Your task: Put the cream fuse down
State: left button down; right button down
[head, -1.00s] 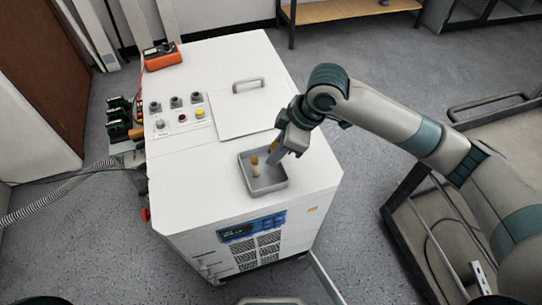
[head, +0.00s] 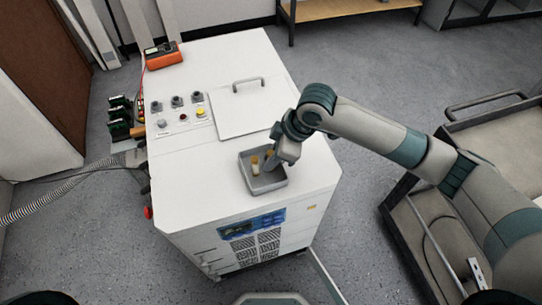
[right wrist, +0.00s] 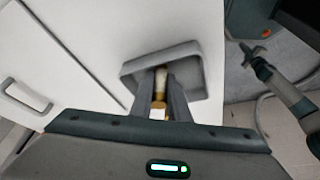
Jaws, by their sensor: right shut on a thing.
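The grey tray (head: 268,188) sits on the white cabinet top near its front right. My right gripper (head: 273,161) points down into the tray and is shut on the cream fuse (right wrist: 158,113), a pale piece with a brass-coloured end between the fingers. The gripper also shows in the right wrist view (right wrist: 161,84). The fingers hide much of the held fuse, and I cannot tell if it touches the tray floor. Another cream piece with a brass-coloured top (head: 255,166) is in the tray just left of the gripper. My left gripper is not in view.
A lid with a handle (head: 250,107) lies behind the tray. Knobs and buttons (head: 183,118) are on the left of the cabinet top (head: 205,185), with an orange meter (head: 163,56) at the back left. The top left of the tray is clear.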

jog(key=shift+f, duration=0.15)
jog(key=c, duration=1.7)
grip_release()
jog(key=b+v, duration=0.2)
jog(key=v, duration=1)
jog(key=shift+a, duration=0.1)
